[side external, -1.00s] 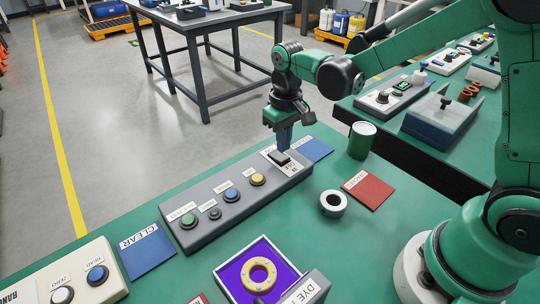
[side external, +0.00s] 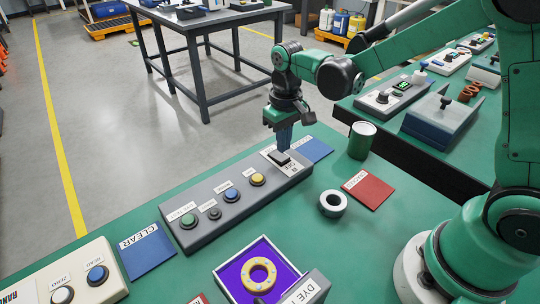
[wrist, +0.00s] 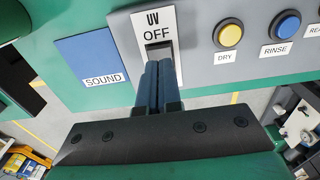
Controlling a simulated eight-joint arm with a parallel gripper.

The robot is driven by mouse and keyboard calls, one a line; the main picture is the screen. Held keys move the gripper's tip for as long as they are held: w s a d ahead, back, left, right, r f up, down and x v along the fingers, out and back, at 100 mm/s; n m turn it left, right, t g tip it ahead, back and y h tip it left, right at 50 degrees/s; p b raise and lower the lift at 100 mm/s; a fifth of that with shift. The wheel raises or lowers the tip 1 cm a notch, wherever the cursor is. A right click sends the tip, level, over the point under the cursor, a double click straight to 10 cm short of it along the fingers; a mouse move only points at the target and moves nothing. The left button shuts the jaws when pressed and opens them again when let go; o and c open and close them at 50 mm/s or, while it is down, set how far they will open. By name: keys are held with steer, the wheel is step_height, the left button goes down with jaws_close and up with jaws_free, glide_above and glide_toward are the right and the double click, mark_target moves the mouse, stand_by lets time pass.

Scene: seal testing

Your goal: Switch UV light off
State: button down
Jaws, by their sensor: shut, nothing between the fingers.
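The grey control panel (side external: 225,218) lies on the green bench. The UV switch (wrist: 158,48), a dark rocker on a white plate marked "UV" and "OFF", is at one end of the panel; it also shows in the side view (side external: 279,158). My gripper (side external: 284,146) points down with its shut fingertips at the switch. In the wrist view the fingers (wrist: 158,66) are together and cover part of the switch. They look to be touching it or just above it. I cannot tell which way the rocker is tipped. Purple shows inside the dye tray (side external: 231,273), around a yellow ring (side external: 258,275).
Along the panel are a yellow button (side external: 257,180), a blue button (side external: 231,195) and a green button (side external: 188,220). A blue mat marked "SOUND" (wrist: 88,55) lies beside the panel.

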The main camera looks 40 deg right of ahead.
mark_target(286, 159)
steer(key=shift+f, duration=1.15)
stand_by(0.9)
steer(key=shift+r, duration=3.55)
steer(key=shift+s+r, duration=0.3)
steer(key=shift+r, duration=0.05)
steer(key=s+d+r+t, duration=0.1)
steer(key=s+r+t, duration=0.1)
steer(key=s+t, duration=0.5)
steer(key=shift+s+d+r, duration=0.25)
steer(key=shift+s+r, duration=0.1)
steer(key=shift+s, duration=0.1)
